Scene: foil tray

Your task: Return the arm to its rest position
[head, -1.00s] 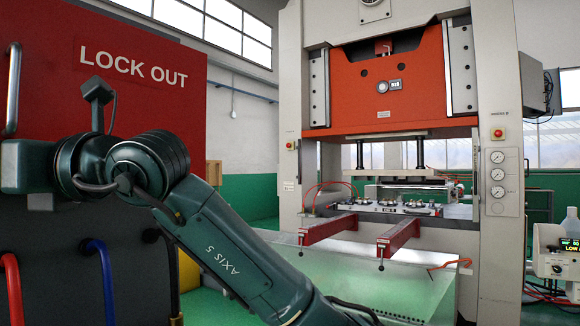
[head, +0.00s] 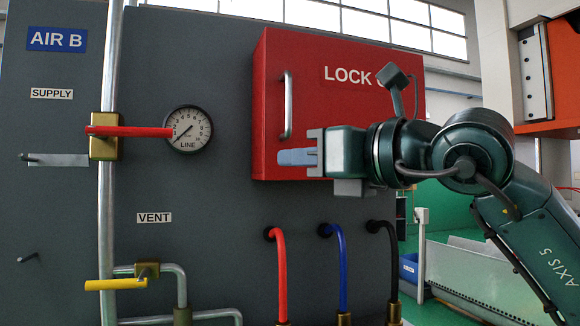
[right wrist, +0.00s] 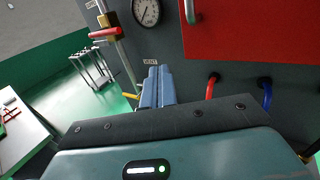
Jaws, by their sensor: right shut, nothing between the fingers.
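My right gripper (head: 298,157) reaches in from the right of the head view, its arm marked AXIS 5. Its blue-grey fingers point left, in front of the lower part of the red lock-out box (head: 350,110). In the right wrist view the two fingers (right wrist: 157,85) lie side by side, shut with nothing between them. They point toward the dark panel (head: 220,230) below the round LINE gauge (head: 188,129). I cannot tell how far the fingertips are from the panel. My left gripper is not in view.
A red-handled SUPPLY valve (head: 130,131) and a yellow-handled VENT valve (head: 116,284) sit on metal pipes at left. Red (head: 281,275), blue (head: 341,265) and black (head: 391,260) hoses hang below the box.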

